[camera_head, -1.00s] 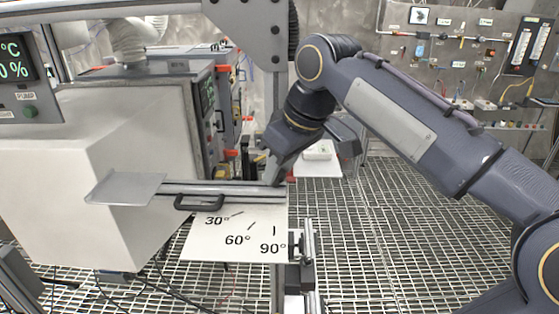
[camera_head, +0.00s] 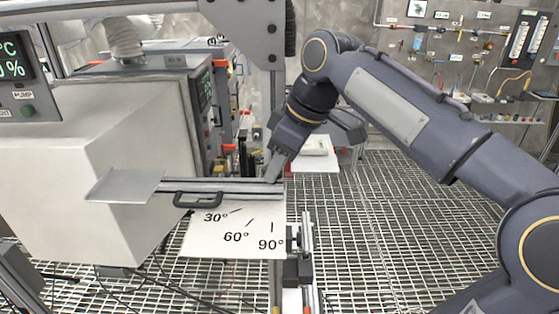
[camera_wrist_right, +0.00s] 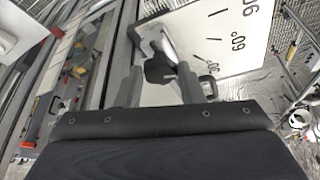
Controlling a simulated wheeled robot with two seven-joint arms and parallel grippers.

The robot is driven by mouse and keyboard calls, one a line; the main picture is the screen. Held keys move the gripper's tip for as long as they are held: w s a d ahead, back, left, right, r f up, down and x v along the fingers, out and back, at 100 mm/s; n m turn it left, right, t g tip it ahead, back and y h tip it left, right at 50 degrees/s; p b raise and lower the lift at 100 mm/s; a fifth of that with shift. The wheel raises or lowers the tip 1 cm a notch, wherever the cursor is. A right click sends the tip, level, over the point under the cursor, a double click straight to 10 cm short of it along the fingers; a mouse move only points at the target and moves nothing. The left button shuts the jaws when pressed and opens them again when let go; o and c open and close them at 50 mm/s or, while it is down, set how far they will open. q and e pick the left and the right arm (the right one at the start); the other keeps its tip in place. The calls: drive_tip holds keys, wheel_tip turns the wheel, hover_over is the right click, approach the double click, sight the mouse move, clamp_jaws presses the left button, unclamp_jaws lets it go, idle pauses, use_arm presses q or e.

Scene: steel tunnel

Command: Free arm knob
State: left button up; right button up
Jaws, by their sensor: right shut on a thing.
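A metal arm bar (camera_head: 228,187) lies level, with a flat plate (camera_head: 125,186) at its left end and a black handle (camera_head: 197,200) below it. A white angle board (camera_head: 220,242) marked 30°, 60° and 90° sits under the bar; it also shows in the right wrist view (camera_wrist_right: 205,38). My right gripper (camera_head: 271,172) is at the bar's right end. In the right wrist view a black knob (camera_wrist_right: 159,68) sits between the fingers of my right gripper (camera_wrist_right: 160,76), which is shut on it. The knob is hidden in the head view. My left gripper is not in view.
A large pale box-shaped housing (camera_head: 95,150) stands at left, with a display panel (camera_head: 18,70) above it. A steel upright (camera_head: 277,95) rises just behind my right gripper. A wall panel with instruments (camera_head: 465,60) is at the back right. The grating floor (camera_head: 375,225) at right is open.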

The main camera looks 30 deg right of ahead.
drive_tip(key=o, duration=1)
